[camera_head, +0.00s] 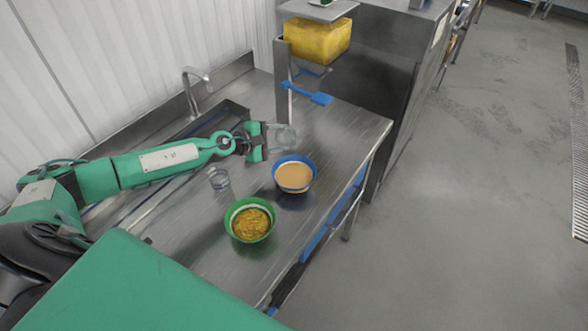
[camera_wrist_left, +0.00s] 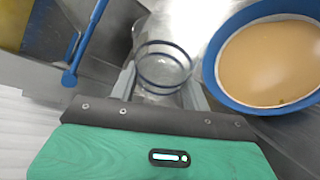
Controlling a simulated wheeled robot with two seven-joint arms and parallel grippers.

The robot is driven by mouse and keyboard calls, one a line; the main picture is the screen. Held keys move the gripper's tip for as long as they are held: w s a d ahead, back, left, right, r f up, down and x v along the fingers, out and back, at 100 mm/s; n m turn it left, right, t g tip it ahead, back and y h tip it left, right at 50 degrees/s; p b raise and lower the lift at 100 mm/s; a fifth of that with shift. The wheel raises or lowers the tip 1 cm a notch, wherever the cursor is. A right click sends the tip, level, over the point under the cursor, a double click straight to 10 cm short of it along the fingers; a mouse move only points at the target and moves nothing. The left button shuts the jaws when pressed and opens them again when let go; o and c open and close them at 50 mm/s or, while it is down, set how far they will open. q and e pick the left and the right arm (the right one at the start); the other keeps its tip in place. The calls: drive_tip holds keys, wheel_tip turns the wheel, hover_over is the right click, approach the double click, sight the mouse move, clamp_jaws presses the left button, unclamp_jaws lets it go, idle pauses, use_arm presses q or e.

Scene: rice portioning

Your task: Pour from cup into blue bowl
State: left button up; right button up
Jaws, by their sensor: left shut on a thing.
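My left gripper (camera_head: 271,139) is shut on a clear cup (camera_head: 286,137) and holds it above the steel table, just behind the blue bowl. In the left wrist view the cup (camera_wrist_left: 163,66) sits between the two fingers of the gripper (camera_wrist_left: 163,88) and looks tilted; no contents can be made out in it. The blue bowl (camera_head: 294,188) stands on the table and holds a smooth tan filling. In the left wrist view the blue bowl (camera_wrist_left: 211,72) is to the right of the cup, apart from it in the picture. My right gripper is not in view.
A second clear cup (camera_head: 219,179) stands on the table left of the blue bowl. A green bowl (camera_head: 232,232) with yellow-brown food is nearer the front. A blue utensil (camera_head: 306,94) hangs at the back near a yellow block (camera_head: 318,40). A sink with a tap (camera_head: 196,84) lies behind the arm.

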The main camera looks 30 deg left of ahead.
use_arm(q)
drive_tip(key=shift+r+n+g, duration=0.3)
drive_tip(key=shift+r+n, duration=0.1)
drive_tip(key=shift+r, duration=0.05)
drive_tip(key=shift+f+n+h, duration=0.15)
drive_tip(key=shift+n+h, duration=0.15)
drive_tip(key=shift+n, duration=0.1)
drive_tip(key=f+n+b, duration=0.1)
drive_tip(key=b, duration=0.1)
drive_tip(key=w+a+f+n+g+h+b, duration=0.1)
drive_tip(key=w+n+g+b, duration=0.1)
drive_tip(key=b, duration=0.1)
drive_tip(key=shift+a+f+b, duration=0.3)
drive_tip(key=shift+f, duration=0.1)
drive_tip(key=shift+w+a+r+n+g+h, duration=0.2)
drive_tip(key=shift+r+n+g+h, duration=0.1)
drive_tip(key=shift+r+n, duration=0.15)
drive_tip(key=shift+w+a+r+n+g+h+b, duration=0.15)
drive_tip(key=shift+w+a+r+n+g+h, duration=0.15)
drive_tip(key=shift+r+n, duration=0.2)
drive_tip(key=shift+w+a+r+n+g+h+b, duration=0.1)
drive_tip(key=shift+a+r+n+g+h+b, duration=0.1)
drive_tip(key=shift+r+n+h, duration=0.25)
